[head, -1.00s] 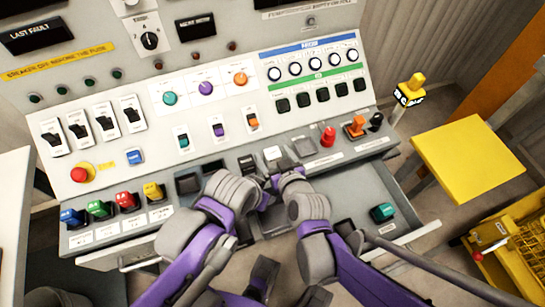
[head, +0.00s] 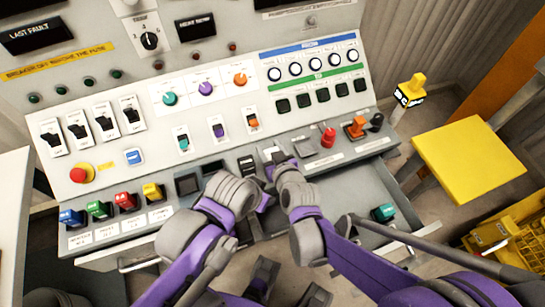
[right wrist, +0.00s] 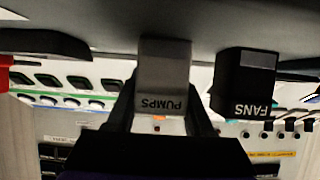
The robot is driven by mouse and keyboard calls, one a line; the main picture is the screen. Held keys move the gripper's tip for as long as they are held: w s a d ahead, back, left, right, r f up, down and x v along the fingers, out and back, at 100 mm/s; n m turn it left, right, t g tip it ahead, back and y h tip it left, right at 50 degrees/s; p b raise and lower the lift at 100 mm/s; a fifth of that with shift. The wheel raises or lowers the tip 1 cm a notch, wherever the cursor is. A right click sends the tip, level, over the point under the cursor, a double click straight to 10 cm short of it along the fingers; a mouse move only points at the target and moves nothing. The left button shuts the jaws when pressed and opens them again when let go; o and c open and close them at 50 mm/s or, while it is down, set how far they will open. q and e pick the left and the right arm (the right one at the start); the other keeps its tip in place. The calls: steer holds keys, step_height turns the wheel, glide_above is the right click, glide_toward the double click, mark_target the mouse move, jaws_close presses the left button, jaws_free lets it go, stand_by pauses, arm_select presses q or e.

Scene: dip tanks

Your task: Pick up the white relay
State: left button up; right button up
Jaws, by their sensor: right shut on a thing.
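The white relay (head: 267,152) sits at the front ledge of the control console, partly hidden by my right gripper (head: 281,160). In the right wrist view the relay (right wrist: 163,78), labelled PUMPS and greyish in shadow, is between the two dark fingers, which are shut on it. It looks upright in its place; I cannot tell whether it is lifted. A black relay (right wrist: 245,80) labelled FANS stands beside it, and it also shows in the head view (head: 247,165). My left gripper (head: 264,200) is just left of the right one; its fingers are too hidden to read.
An open drawer (head: 350,190) below the ledge holds a teal block (head: 383,212). Red (head: 328,137) and orange (head: 355,127) controls stand right along the ledge. Coloured blocks, including a yellow one (head: 153,191), line its left. A yellow stool (head: 468,160) is at right.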

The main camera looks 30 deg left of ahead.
jaws_close()
steer(key=shift+r, duration=0.1)
